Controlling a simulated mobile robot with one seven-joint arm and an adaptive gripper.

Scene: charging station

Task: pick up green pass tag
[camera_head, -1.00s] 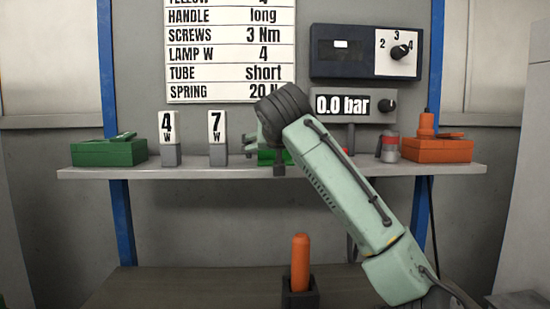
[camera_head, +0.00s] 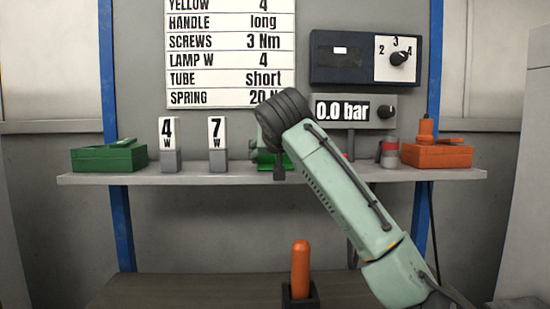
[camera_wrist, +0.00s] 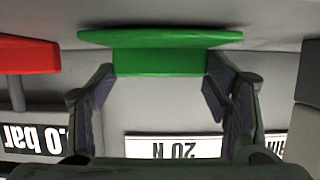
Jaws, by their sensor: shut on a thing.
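The green pass tag (camera_wrist: 160,62) has a wide flat plate and a narrower block. In the wrist view, which is upside down, the block sits between the fingertips of my gripper (camera_wrist: 160,68). My gripper is shut on this block from both sides. In the head view, part of the green tag (camera_head: 284,161) shows at the shelf, behind my wrist, which hides much of the fingers and the tag. The plate is at or close to the shelf; I cannot tell whether it touches.
The shelf (camera_head: 240,177) holds a green box (camera_head: 108,158), a 4 W block (camera_head: 168,140), a 7 W block (camera_head: 217,140), a grey-and-red canister (camera_head: 389,153) and an orange box (camera_head: 437,156). A gauge reading 0.0 bar (camera_head: 352,110) hangs above. An orange handle (camera_head: 300,268) stands in front, below.

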